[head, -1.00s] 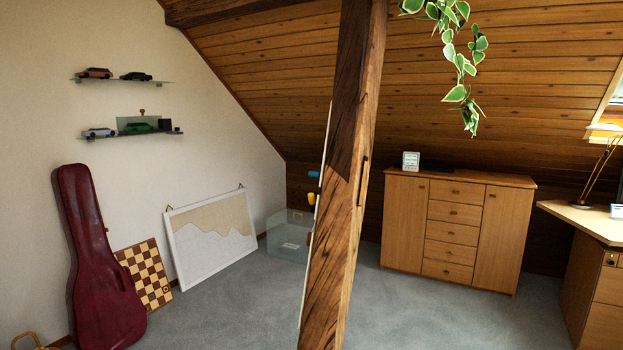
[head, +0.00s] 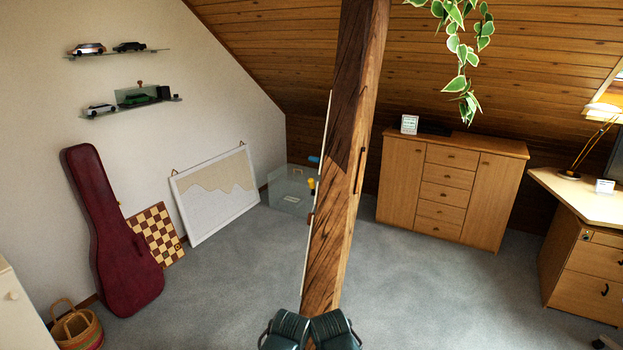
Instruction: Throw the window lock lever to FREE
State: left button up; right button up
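A thick timber brace (head: 345,140) rises through the middle of the view. A thin pale panel (head: 322,150), seen nearly edge-on, runs along its left side. A blue handle (head: 314,159) and a yellow handle (head: 311,186) stick out to the left there, with a small brown piece (head: 310,219) below. I cannot tell whether any of these is the window lock lever, and no FREE marking is readable. A slim dark handle-like piece (head: 359,170) is on the brace's right face.
A wooden cabinet (head: 450,190) stands behind right, a desk (head: 585,220) at the right edge. A red instrument case (head: 110,240), chessboard (head: 157,235), framed board (head: 215,195) and basket (head: 78,330) line the left. A clear box (head: 288,190) sits behind the brace. Grey carpet is open on both sides.

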aim_at(310, 182)
jog(key=i+j, duration=0.35)
jog(key=i+j+z, duration=0.15)
jog(key=i+j, duration=0.5)
jog(key=i+j+z, duration=0.1)
jog(key=i+j, duration=0.2)
jog(key=i+j+z, duration=0.1)
jog(key=i+j, duration=0.2)
jog(key=j, duration=0.2)
jog(key=i+j, duration=0.3)
jog(key=i+j+z, duration=0.15)
jog(key=j, duration=0.4)
jog(key=i+j, duration=0.35)
jog(key=i+j+z, duration=0.05)
jog(key=j, duration=0.05)
